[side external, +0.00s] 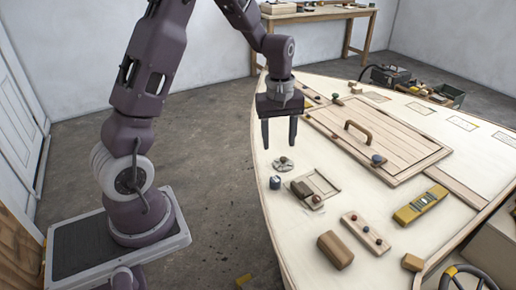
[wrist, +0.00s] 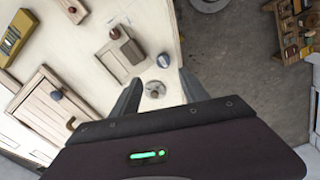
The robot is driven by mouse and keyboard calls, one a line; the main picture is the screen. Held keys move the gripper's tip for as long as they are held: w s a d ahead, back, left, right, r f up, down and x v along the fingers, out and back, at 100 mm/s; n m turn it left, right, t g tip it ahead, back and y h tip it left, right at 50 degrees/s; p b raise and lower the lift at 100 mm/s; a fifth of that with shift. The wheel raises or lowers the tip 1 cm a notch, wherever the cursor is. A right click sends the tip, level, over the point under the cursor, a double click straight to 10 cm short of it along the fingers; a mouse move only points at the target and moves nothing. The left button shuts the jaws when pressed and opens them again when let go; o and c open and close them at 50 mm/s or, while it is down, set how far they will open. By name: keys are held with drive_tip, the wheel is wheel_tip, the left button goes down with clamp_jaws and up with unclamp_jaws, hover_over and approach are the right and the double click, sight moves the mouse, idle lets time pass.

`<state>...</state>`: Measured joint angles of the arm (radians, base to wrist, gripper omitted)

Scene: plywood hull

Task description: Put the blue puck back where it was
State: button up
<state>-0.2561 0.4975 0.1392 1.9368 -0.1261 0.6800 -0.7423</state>
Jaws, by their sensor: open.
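My gripper (side external: 279,145) is open and empty, pointing down above the disc area. It looks apart from both the puck and the disc. Which spot the puck came from cannot be told.
A wooden latch block (side external: 302,189) with a red knob sits right of the puck. A panel with a handle (side external: 358,132) and a dark blue knob (side external: 377,160) lies farther back. A yellow tool (side external: 420,204) and wooden block (side external: 335,250) lie toward the front. The hull edge is close by.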

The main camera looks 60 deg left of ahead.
drive_tip(key=s+d+r+m+t, duration=0.2)
drive_tip(key=s+d+r+m, duration=0.4)
drive_tip(key=r, duration=0.4)
drive_tip(key=s+d+r+m+t, duration=0.1)
drive_tip(key=s+d+r+m, duration=0.2)
drive_tip(key=s, duration=0.5)
drive_tip(key=s+d+r+m+t, duration=0.2)
drive_tip(key=s+d+m, duration=0.2)
drive_tip(key=s, duration=0.4)
drive_tip(key=shift+s+r+m, duration=0.2)
drive_tip(key=shift+r+m, duration=0.2)
drive_tip(key=shift+m, duration=0.1)
drive_tip(key=shift+d, duration=0.1)
